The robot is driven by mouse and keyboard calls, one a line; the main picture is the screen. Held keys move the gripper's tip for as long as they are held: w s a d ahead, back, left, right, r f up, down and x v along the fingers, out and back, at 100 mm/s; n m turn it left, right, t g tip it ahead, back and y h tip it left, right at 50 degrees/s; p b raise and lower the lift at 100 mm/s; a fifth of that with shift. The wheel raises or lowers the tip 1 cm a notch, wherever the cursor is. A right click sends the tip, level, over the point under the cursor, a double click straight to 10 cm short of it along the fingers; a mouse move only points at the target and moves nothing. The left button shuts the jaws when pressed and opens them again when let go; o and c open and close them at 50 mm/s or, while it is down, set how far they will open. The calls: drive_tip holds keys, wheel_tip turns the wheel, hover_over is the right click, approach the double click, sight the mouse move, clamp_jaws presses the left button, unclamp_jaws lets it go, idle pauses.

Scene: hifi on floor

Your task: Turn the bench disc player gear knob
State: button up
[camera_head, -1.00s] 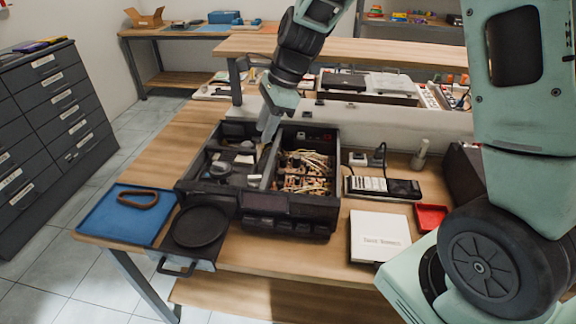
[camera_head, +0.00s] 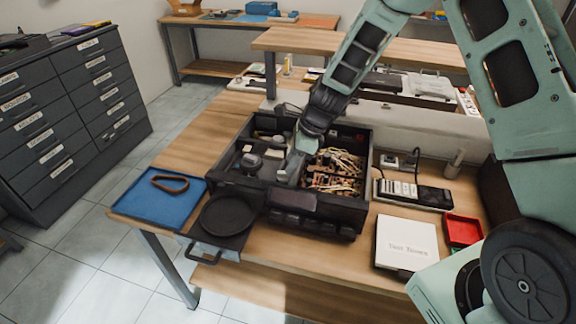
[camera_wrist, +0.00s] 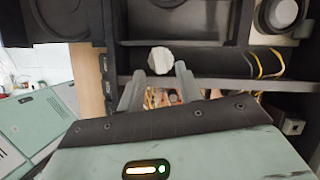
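The disc player (camera_head: 330,206) is an open black case on the wooden bench, with compartments inside. In the wrist view, a whitish round, faceted knob (camera_wrist: 161,60) sits on its dark interior. My gripper (camera_wrist: 160,74) is open, with its two grey fingers apart and the knob just beyond and between the tips. I cannot tell whether a finger touches it. In the head view, my gripper (camera_head: 293,166) reaches down into the middle of the case. The knob cannot be clearly made out there, beside the fingers.
Copper-coloured parts and wires (camera_head: 335,172) fill the case's right side. A blue tray (camera_head: 150,207) with a brown ring and a black round plate (camera_head: 226,215) lie left. A white box (camera_head: 406,243), red tray (camera_head: 463,231) and power strip (camera_head: 412,193) lie right. A raised shelf stands behind.

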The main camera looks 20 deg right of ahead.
sight(284, 175)
drive_tip(key=shift+x, duration=1.65)
clamp_jaws()
